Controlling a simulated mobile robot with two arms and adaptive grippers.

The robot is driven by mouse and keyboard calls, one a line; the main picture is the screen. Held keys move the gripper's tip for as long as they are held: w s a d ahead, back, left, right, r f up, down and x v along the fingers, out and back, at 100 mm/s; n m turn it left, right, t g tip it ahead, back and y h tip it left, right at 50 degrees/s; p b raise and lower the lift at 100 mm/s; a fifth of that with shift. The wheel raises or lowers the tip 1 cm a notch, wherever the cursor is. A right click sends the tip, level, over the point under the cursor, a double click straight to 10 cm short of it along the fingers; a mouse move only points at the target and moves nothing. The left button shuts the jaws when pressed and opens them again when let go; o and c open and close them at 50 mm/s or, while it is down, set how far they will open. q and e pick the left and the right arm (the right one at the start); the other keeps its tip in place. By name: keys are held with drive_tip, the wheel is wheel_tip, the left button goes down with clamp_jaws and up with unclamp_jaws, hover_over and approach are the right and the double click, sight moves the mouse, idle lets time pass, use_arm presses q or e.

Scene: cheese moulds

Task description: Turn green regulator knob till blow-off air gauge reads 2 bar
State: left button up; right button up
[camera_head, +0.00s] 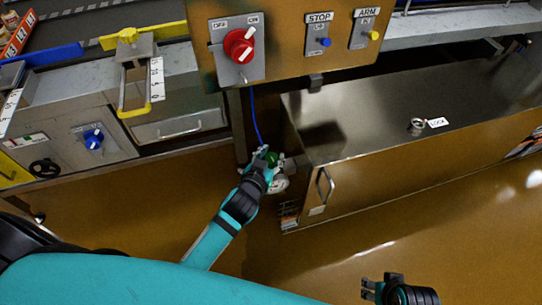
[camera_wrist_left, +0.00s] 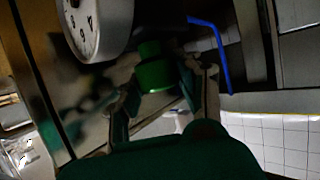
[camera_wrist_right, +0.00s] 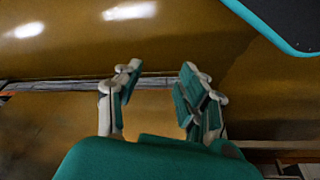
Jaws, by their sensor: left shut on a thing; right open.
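The green regulator knob (camera_wrist_left: 154,72) shows between the fingers of my left gripper (camera_wrist_left: 155,100) in the left wrist view. The gripper is shut on it. In the head view the knob (camera_head: 272,158) is mostly hidden by my left gripper (camera_head: 264,160). The white round gauge (camera_wrist_left: 97,28) is beside the knob, cut off by the top edge in the left wrist view; some numbers show, but I cannot read its needle. In the head view the gauge (camera_head: 279,183) is small and partly hidden. My right gripper (camera_wrist_right: 153,90) is open and empty; it also shows low in the head view (camera_head: 370,287).
A blue air hose (camera_head: 254,118) runs down to the regulator. A steel cabinet (camera_head: 400,110) with a handle stands right of it. A panel (camera_head: 292,75) with a red switch and stop button hangs above. The brown floor (camera_head: 330,250) in front is clear.

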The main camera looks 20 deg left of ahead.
use_arm(q)
drive_tip(key=shift+y, duration=0.3)
drive_tip(key=o, duration=1.2)
use_arm(e)
drive_tip(key=shift+s+f, duration=0.1)
drive_tip(key=shift+f, duration=0.8)
use_arm(q)
drive_tip(key=v, duration=1.2)
